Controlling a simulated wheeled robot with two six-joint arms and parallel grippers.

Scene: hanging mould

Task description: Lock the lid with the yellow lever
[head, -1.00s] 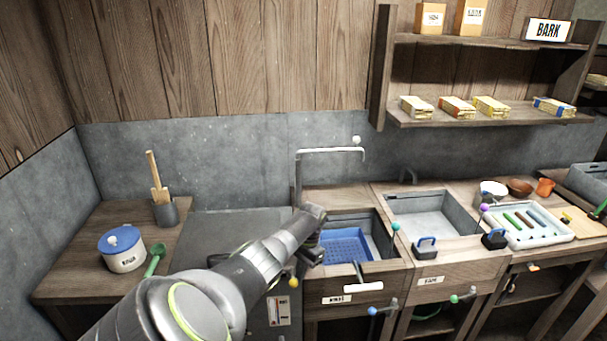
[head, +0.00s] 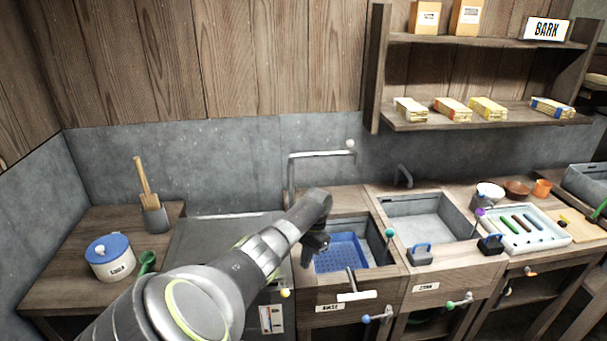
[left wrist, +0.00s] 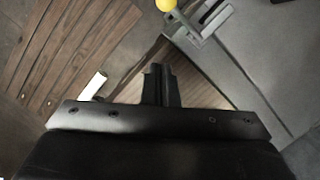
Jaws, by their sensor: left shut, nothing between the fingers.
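The yellow lever's round knob (head: 285,292) shows at the front right of a grey metal box, just beyond my left forearm. In the left wrist view the yellow knob (left wrist: 166,5) is at the top edge, with a grey bracket beside it. The box's flat grey lid (head: 205,232) looks closed; my arm hides much of it. My left gripper (head: 308,262) is shut and empty, above the sink with the blue basket, to the right of and higher than the knob. Its closed fingers (left wrist: 160,72) point toward wood in the left wrist view, apart from the lever. My right gripper is not seen.
A blue basket (head: 342,252) sits in the near sink, under a tap (head: 320,155). A white-ended handle (head: 357,296) and a blue-knobbed lever (head: 366,319) stick out in front. A blue-lidded pot (head: 110,262) stands on the left counter.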

